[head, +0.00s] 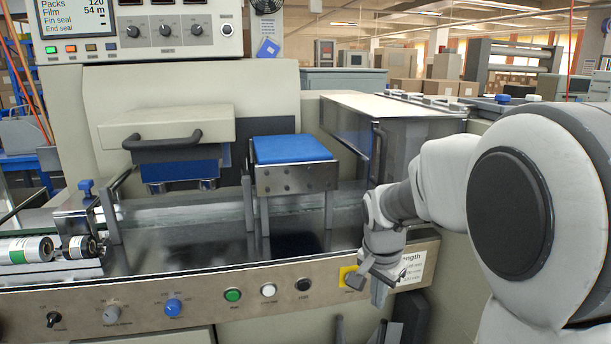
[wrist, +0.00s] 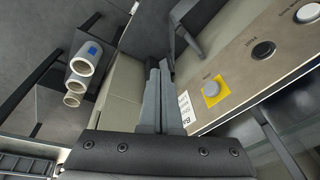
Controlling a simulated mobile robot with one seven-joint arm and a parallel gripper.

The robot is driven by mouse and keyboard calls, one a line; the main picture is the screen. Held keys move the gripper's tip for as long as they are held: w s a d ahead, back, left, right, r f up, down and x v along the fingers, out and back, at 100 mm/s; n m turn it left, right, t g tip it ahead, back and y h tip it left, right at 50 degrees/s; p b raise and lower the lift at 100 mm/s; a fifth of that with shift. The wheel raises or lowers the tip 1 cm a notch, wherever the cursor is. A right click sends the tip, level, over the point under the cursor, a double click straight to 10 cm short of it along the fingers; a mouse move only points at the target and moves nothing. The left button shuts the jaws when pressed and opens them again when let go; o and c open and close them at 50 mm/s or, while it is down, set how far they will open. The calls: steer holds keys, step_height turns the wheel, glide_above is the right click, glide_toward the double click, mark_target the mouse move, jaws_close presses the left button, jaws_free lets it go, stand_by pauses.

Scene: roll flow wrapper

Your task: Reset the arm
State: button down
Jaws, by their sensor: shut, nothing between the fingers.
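My gripper (head: 381,290) hangs in front of the right end of the machine's steel front panel, fingers pointing down. In the wrist view the two grey fingers of my gripper (wrist: 157,95) lie together, shut, with nothing between them. My white arm (head: 440,180) reaches in from the right of the head view. In the head view the gripper covers part of a yellow-backed button (head: 348,277); this yellow plate with its pale button (wrist: 213,90) shows clear of the fingers in the wrist view.
The panel (head: 200,305) carries knobs and a green button (head: 232,295). A blue pad (head: 290,149) sits on a steel bracket above the deck. A handled sealing unit (head: 165,140) stands left of it. Film rolls (head: 27,250) lie at far left. Several pale rolls (wrist: 82,66) show below.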

steer(key=s+r+n+t, duration=0.1)
steer(key=s+r+n, duration=0.2)
steer(key=s, duration=0.4)
steer(key=s+r+n+t+y, duration=0.1)
steer(key=s+r+n, duration=0.2)
steer(key=s, duration=0.5)
steer(key=s+r+n+t, duration=0.1)
steer(key=s+r+n, duration=0.2)
steer(key=s, duration=0.4)
step_height(320, 180, up, 24)
steer(key=p, duration=2.3)
steer(key=shift+s+a+f+n+p, duration=0.2)
steer(key=shift+s+n+p, duration=0.1)
steer(key=shift+p, duration=0.1)
steer(key=shift+a, duration=0.1)
